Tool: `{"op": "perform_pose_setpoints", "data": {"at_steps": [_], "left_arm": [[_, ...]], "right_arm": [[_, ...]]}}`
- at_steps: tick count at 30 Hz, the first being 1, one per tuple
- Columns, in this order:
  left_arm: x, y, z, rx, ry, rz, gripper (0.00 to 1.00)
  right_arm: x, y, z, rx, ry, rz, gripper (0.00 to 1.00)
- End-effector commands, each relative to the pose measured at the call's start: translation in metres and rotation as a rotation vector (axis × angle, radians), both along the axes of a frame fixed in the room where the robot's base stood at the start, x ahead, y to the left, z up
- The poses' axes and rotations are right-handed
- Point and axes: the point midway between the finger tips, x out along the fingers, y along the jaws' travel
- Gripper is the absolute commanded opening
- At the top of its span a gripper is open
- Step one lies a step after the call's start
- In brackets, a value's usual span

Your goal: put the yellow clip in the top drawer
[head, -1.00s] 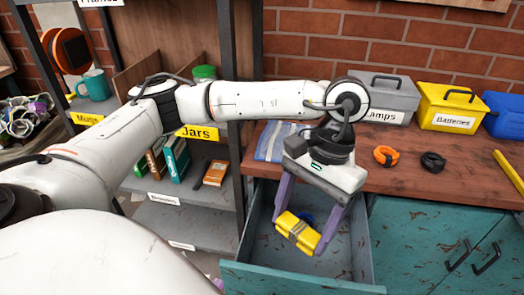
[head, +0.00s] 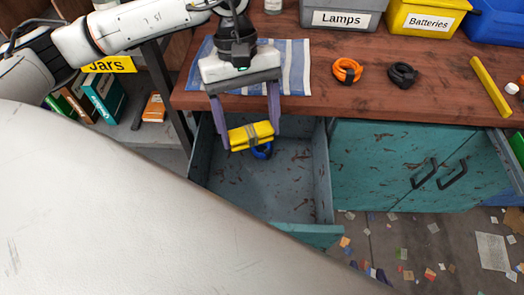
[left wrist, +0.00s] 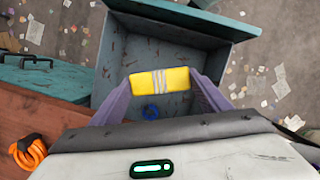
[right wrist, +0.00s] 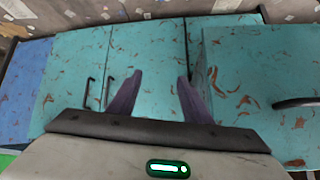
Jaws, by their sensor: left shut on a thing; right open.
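The yellow clip (head: 251,135), with a grey band around its middle, is held between the purple fingers of my left gripper (head: 247,132). The gripper is shut on it above the open top drawer (head: 290,195). In the left wrist view the clip (left wrist: 159,81) spans between the two fingertips (left wrist: 159,84), with the drawer floor below. A blue round thing (head: 262,150) lies in the drawer, partly behind the clip. My right gripper (right wrist: 153,92) is open and empty in the right wrist view, facing teal cabinet fronts; it is not seen in the head view.
On the wooden top (head: 330,98) are a striped cloth (head: 293,68), an orange clamp (head: 347,70), a black clamp (head: 402,74) and a yellow bar (head: 490,85). Labelled boxes stand behind them. Teal cabinet doors (head: 385,160) are right of the drawer. Scraps litter the floor.

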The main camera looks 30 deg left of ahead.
Motion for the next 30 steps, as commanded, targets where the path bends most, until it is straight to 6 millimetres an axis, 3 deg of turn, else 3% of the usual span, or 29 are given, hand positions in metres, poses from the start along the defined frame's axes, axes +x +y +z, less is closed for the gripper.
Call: {"op": "perform_pose_setpoints", "data": {"at_steps": [1,9,30], "left_arm": [[0.000,0.002,-0.021,0.000,0.003,0.141,0.48],[0.011,0.006,-0.064,-0.001,-0.001,0.847,0.48],[0.034,0.024,-0.135,-0.007,0.002,2.245,0.48]], "right_arm": [[0.001,0.001,-0.012,0.004,-0.003,0.000,0.45],[0.003,0.005,-0.030,0.024,-0.009,0.000,0.45],[0.006,0.013,-0.067,0.066,-0.021,-0.001,0.45]]}}
